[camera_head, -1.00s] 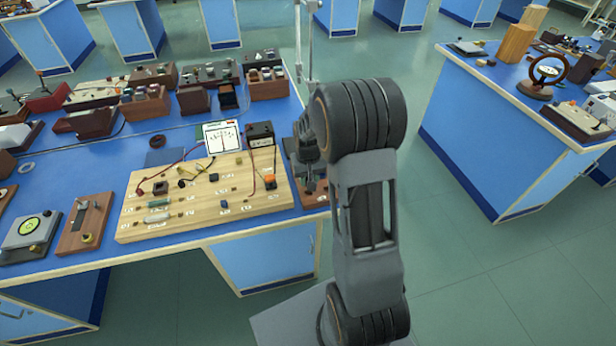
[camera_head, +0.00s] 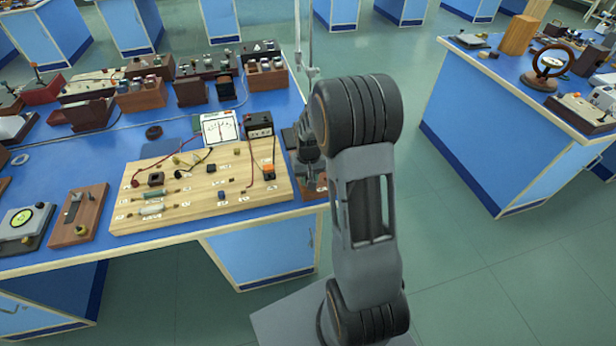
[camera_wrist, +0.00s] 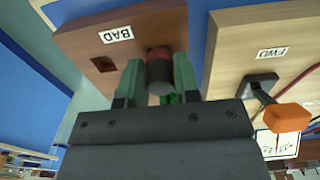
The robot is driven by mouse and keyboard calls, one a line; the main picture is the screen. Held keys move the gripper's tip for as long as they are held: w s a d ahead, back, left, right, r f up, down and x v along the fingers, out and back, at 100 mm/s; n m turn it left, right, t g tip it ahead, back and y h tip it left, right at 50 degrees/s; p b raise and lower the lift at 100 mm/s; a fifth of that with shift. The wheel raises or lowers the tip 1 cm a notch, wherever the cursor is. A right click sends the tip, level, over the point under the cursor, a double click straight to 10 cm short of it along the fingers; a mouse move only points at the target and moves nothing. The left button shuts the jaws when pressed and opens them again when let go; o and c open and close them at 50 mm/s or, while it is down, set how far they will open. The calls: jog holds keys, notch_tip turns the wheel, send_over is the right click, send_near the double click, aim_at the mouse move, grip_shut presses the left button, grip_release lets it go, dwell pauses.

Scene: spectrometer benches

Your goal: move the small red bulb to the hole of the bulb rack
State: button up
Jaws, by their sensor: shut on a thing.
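In the wrist view, the small red bulb (camera_wrist: 158,54) with its dark base sits between the two green fingers of my gripper (camera_wrist: 158,75), which is shut on it. The bulb rack (camera_wrist: 75,40) is a brown wooden block with a white "BAD" label. Its dark square hole (camera_wrist: 103,64) shows to the left of my gripper, and the bulb is over the wood to the right of the hole. I cannot tell whether the bulb touches the rack. In the head view, my gripper is mostly hidden by my arm.
A pale wooden circuit board (camera_head: 185,215) lies close beside the rack. An orange-handled switch (camera_wrist: 290,117) on it is near my gripper's right side. A black battery box (camera_head: 259,125) and a meter (camera_head: 219,130) stand behind the board. The bench edge is close by.

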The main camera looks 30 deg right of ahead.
jog(key=o, duration=1)
jog(key=shift+c, duration=0.2)
jog(key=shift+r, duration=0.1)
notch_tip(320, 180, up, 14)
jog(key=shift+f, duration=0.2)
